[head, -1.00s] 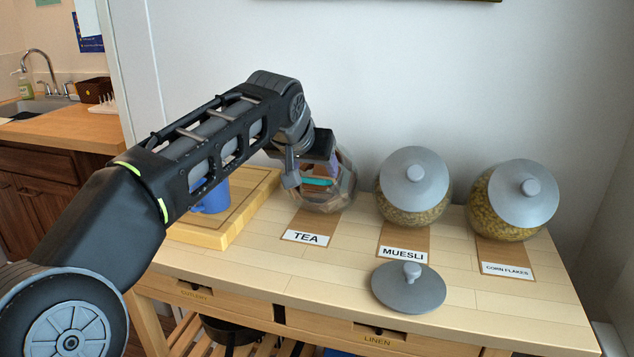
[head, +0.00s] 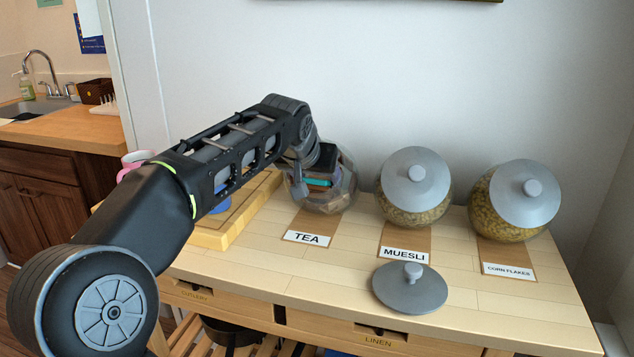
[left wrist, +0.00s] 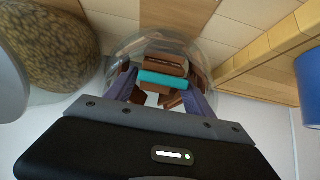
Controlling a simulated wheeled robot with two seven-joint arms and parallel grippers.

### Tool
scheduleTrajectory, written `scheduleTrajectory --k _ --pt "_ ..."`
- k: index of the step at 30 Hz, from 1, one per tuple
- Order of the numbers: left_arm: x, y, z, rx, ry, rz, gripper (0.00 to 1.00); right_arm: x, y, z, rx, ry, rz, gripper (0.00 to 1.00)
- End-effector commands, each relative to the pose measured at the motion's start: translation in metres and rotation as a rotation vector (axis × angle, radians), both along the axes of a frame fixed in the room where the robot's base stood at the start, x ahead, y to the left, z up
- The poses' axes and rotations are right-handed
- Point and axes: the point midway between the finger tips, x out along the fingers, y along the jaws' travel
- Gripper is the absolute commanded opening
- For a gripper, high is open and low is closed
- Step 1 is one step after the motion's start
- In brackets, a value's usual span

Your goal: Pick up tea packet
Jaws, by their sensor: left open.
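The tea jar (head: 342,203) is a clear faceted glass jar without a lid, behind the TEA label (head: 307,238). Tea packets lie inside it: a teal one (left wrist: 162,79) and a brown one with lettering (left wrist: 165,65), with other brown packets around. The teal packet also shows through the glass in the head view (head: 319,183). My left gripper (left wrist: 160,96) is open at the jar's mouth, its two purplish fingers pointing in on either side of the packets. Nothing is clearly held. Its fingertips are partly hidden in the head view. My right gripper is not in view.
The grey lid (head: 410,288) lies on the table front. The lidded muesli jar (head: 412,205) and corn flakes jar (head: 506,218) stand to the right.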

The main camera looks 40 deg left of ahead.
Motion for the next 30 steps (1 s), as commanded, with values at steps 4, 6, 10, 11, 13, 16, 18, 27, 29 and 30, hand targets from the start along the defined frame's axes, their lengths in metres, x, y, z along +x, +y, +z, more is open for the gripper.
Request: scheduleTrajectory --k 4,6,10,11,13,16,18,27,29,30 --pt "-0.0001 -0.0001 0.0001 0.000 0.000 0.000 0.62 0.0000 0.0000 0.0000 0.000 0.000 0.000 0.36" --pt "-0.0001 -0.0003 0.0002 0.000 0.000 0.000 0.62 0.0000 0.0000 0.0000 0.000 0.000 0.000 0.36" --pt "-0.0001 -0.0003 0.0002 0.000 0.000 0.000 0.62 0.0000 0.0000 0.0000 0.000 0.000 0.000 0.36" --pt "-0.0002 -0.0003 0.0001 0.000 0.000 0.000 0.62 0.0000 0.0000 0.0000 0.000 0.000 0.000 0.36" --pt "-0.0003 -0.0003 0.0002 0.000 0.000 0.000 0.59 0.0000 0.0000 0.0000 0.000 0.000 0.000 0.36" --pt "-0.0002 -0.0004 0.0002 0.000 0.000 0.000 0.51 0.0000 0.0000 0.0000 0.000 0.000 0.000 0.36" --pt "-0.0002 -0.0004 0.0002 0.000 0.000 0.000 0.45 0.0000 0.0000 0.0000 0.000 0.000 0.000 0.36" --pt "-0.0002 -0.0004 0.0002 0.000 0.000 0.000 0.21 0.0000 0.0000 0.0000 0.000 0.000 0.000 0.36" --pt "-0.0002 -0.0004 0.0002 0.000 0.000 0.000 0.16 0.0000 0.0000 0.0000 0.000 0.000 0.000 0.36" --pt "-0.0002 -0.0004 0.0002 0.000 0.000 0.000 0.13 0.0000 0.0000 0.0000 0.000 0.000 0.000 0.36"
